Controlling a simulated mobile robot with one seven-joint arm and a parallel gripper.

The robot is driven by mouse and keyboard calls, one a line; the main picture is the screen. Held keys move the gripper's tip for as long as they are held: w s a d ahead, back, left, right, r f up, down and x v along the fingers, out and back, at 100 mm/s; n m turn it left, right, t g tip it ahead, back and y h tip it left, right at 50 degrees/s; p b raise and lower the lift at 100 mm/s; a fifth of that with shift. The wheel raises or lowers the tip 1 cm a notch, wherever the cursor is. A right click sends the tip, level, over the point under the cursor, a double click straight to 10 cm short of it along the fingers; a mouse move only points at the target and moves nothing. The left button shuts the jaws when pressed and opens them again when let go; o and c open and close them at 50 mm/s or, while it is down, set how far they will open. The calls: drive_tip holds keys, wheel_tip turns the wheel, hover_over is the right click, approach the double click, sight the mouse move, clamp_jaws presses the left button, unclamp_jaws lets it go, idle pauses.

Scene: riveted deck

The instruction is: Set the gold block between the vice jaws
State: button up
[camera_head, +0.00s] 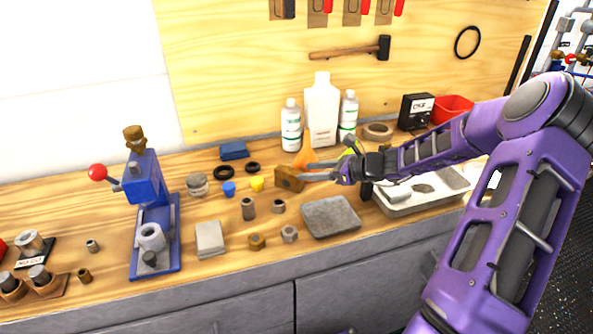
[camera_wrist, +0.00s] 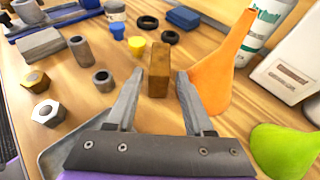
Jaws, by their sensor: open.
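The gold block (camera_head: 287,179) is on the wooden bench, right of the yellow cup; it also shows in the wrist view (camera_wrist: 159,70), long and brownish-gold. My gripper (camera_head: 308,174) is open at the block. In the wrist view its two grey fingers (camera_wrist: 159,78) stand either side of the block's near part, with a narrow gap on each side. I cannot make out any vice jaws. A blue press-like tool (camera_head: 146,185) with a red ball lever stands at the left; its lower part holds a pale ring.
An orange cone (camera_wrist: 228,65) stands close to my right finger, with a green object (camera_wrist: 284,150) nearby. A grey slab (camera_head: 331,216), nuts and cylinders lie in front. White bottles (camera_head: 322,110) stand behind. A metal tray (camera_head: 425,200) is at the right.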

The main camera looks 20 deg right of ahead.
drive_tip(key=shift+o, duration=0.6)
drive_tip(key=shift+s+d+r, duration=0.2)
drive_tip(key=shift+s+d, duration=0.1)
drive_tip(key=shift+o, duration=1.1)
drive_tip(key=shift+s+d, duration=0.1)
drive_tip(key=n, duration=0.2)
drive_tip(key=n+g, duration=0.1)
drive_tip(key=n, duration=0.3)
drive_tip(key=shift+w+a+r+g, duration=0.25)
drive_tip(key=shift+a+r+g, duration=0.05)
drive_tip(key=shift+a+r, duration=0.1)
wheel_tip(320, 180, up, 14)
drive_tip(key=n+g+h, duration=0.5)
drive_tip(key=n+h, duration=0.1)
drive_tip(key=n, duration=2.4)
hover_over(289, 170)
drive_tip(key=s+d, duration=0.1)
drive_tip(key=d, duration=0.1)
drive_tip(key=f, duration=1)
drive_tip(key=shift+s+a+f, duration=0.1)
drive_tip(key=shift+a+f, duration=0.1)
drive_tip(key=shift+f, duration=0.1)
drive_tip(key=shift+b+x, duration=0.45)
drive_tip(key=shift+x, duration=2.3)
